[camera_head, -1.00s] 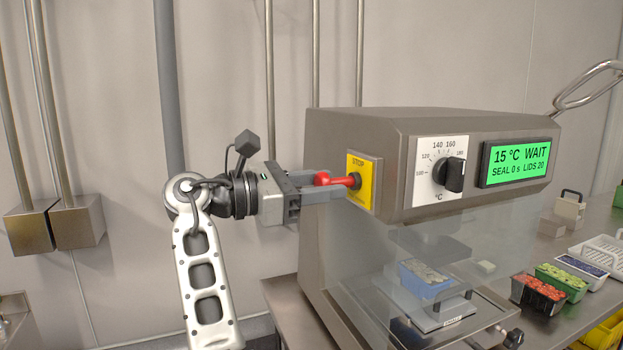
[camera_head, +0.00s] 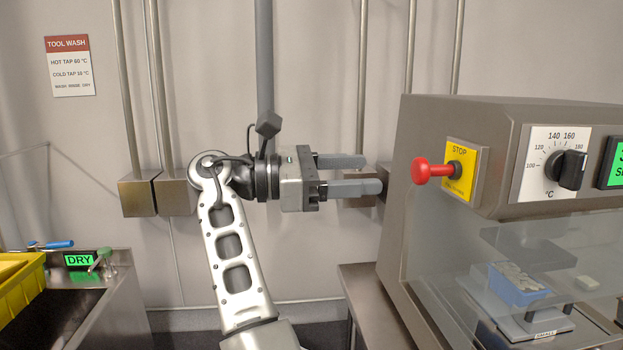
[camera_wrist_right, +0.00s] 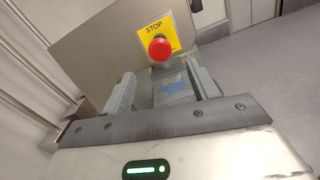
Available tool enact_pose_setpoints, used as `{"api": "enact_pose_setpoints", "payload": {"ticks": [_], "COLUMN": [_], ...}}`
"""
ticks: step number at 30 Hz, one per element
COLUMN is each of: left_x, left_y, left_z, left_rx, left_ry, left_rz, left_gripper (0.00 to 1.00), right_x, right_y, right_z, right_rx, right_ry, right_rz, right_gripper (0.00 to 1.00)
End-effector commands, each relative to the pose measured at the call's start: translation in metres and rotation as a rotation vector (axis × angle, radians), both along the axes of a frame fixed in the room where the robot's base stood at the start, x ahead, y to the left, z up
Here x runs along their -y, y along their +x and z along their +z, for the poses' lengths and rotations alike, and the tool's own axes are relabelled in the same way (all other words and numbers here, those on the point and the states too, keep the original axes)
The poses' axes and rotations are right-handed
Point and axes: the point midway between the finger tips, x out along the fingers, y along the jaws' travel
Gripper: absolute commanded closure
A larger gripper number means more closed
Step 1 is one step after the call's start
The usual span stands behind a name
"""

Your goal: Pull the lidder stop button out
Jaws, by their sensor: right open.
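The red stop button (camera_head: 433,170) sticks out on a dark stem from a yellow STOP plate (camera_head: 461,182) on the left side of the grey lidder (camera_head: 437,123). My right gripper (camera_head: 372,173) is open and empty, its fingers pointing at the button with a gap between fingertips and button. In the right wrist view the red button (camera_wrist_right: 160,48) shows beyond the two spread fingers (camera_wrist_right: 163,90), in front of the yellow plate. My left gripper is not in view.
A temperature dial (camera_head: 568,168) sits on the lidder's front, with part of a green display (camera_head: 613,165) beside it. A clear guard covers a blue tray (camera_head: 518,285) below. A sink with a DRY sign (camera_head: 80,260) stands at the left. Pipes run up the wall.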

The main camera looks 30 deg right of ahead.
Motion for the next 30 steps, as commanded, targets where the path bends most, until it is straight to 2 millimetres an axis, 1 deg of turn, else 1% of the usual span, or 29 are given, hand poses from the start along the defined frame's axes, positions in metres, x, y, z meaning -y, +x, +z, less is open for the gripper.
{"api": "enact_pose_setpoints", "payload": {"ticks": [1,6,9,12,22,25,26,28,29,30], "left_x": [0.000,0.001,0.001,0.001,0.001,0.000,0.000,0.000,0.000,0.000], "left_y": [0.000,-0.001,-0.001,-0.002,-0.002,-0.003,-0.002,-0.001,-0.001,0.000], "left_z": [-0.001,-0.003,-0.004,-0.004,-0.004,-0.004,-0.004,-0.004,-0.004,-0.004], "left_rx": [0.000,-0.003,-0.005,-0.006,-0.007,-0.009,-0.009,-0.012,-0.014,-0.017], "left_ry": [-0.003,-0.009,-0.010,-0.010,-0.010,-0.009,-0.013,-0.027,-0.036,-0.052], "left_rz": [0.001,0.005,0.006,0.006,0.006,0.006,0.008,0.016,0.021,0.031], "left_gripper": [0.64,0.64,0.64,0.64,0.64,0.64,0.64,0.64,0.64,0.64], "right_x": [-0.012,-0.042,-0.053,-0.059,-0.061,-0.059,-0.056,-0.048,-0.042,-0.034], "right_y": [0.005,0.017,0.022,0.024,0.025,0.027,0.029,0.038,0.043,0.051], "right_z": [0.000,0.001,0.001,0.000,0.000,-0.005,-0.009,-0.025,-0.036,-0.053], "right_rx": [-0.001,-0.001,0.001,0.000,0.000,-0.002,-0.002,-0.005,-0.006,-0.002], "right_ry": [-0.001,-0.002,-0.001,0.000,0.000,-0.005,-0.008,-0.022,-0.030,-0.039], "right_rz": [0.005,0.004,0.003,0.001,0.000,0.011,0.022,0.069,0.099,0.152], "right_gripper": [0.41,0.41,0.41,0.41,0.41,0.41,0.41,0.41,0.41,0.41]}}
